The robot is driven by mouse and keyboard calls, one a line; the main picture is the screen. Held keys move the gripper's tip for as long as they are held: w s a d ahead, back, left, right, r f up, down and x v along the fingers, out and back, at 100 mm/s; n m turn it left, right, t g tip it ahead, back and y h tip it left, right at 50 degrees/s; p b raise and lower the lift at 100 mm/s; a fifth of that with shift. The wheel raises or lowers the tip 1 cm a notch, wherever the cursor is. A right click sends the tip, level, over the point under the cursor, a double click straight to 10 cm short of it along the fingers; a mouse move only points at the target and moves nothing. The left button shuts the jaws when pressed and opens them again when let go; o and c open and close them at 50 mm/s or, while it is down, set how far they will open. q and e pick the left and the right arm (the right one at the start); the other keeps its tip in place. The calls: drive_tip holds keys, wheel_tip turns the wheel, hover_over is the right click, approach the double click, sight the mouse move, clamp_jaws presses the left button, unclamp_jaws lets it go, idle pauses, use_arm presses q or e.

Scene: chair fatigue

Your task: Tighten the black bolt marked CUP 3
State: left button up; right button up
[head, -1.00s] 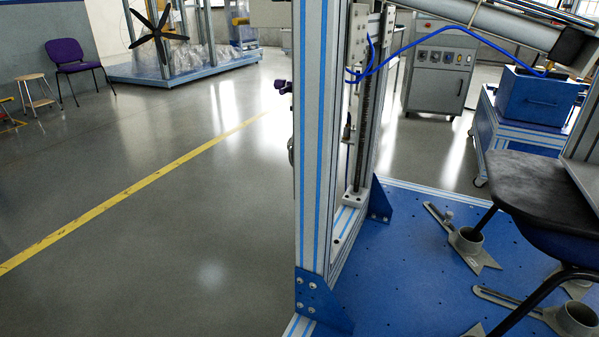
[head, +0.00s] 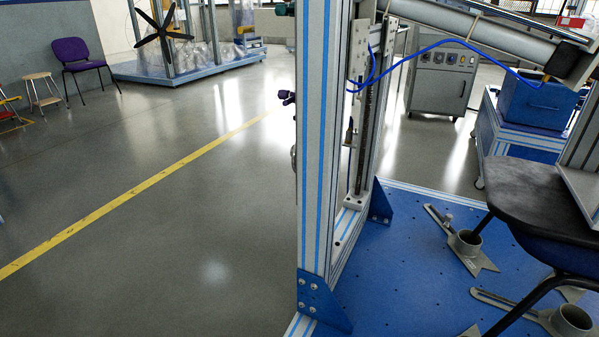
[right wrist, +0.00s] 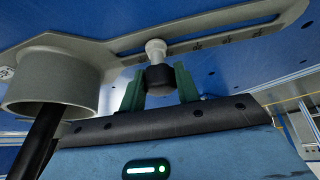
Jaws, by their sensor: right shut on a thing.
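In the right wrist view, my right gripper (right wrist: 158,88) has its two green fingers shut on the black bolt (right wrist: 159,79). A pale grey round end (right wrist: 156,48) of the bolt's fitting sits at the slot of a grey slotted bracket (right wrist: 105,55). The bracket lies against the blue plate (right wrist: 100,20) and ends in a round cup (right wrist: 55,82) with a dark chair leg in it. Small marks by the slot are too small to read, so I cannot confirm CUP 3. Neither gripper shows in the head view.
In the head view, a dark chair (head: 525,195) stands on a blue base plate (head: 400,275) with several grey cups (head: 464,247). A tall aluminium post (head: 318,150) rises at the plate's left edge. Open floor (head: 170,260) lies to the left.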

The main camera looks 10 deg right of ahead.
drive_tip(key=shift+w+r+m+p, duration=0.1)
drive_tip(key=shift+r+m+p, duration=0.1)
drive_tip(key=shift+m+p, duration=0.2)
drive_tip(key=shift+a+m+h+p, duration=0.1)
drive_tip(key=shift+m+h+p, duration=0.55)
drive_tip(key=shift+m, duration=0.25)
drive_tip(key=shift+f+m+h+p, duration=0.15)
drive_tip(key=shift+m+h+p, duration=0.25)
drive_tip(key=shift+m, duration=0.3)
drive_tip(key=o, duration=1)
